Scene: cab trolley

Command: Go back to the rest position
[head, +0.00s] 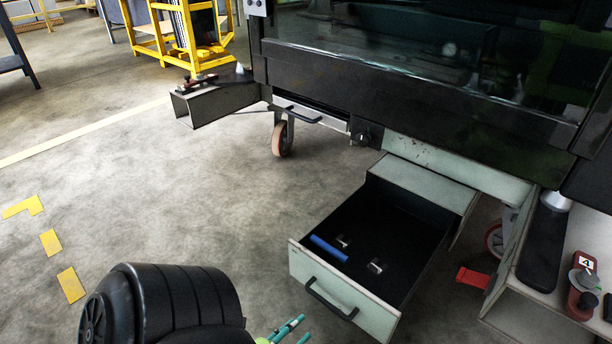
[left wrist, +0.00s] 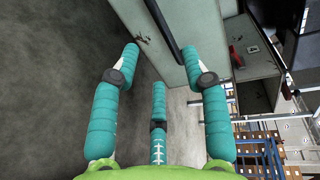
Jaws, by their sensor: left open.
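My left gripper (head: 287,331) shows only by its teal fingertips at the bottom edge of the head view, in front of the open drawer (head: 335,300). In the left wrist view its teal fingers (left wrist: 160,62) are spread apart with nothing between them. A pale panel with a dark bar handle (left wrist: 162,25) lies just beyond the fingertips; I cannot tell whether they touch it. The drawer holds a blue bar (head: 329,248) and two small metal pieces (head: 376,266). My right gripper is not in view.
The dark cab trolley (head: 420,85) stands behind the drawer, with a caster wheel (head: 282,138) below. A side shelf (head: 215,103) juts out at left, and a grey console (head: 578,245) stands at right. The floor (head: 150,210) at left is open. Yellow racks (head: 165,35) stand behind.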

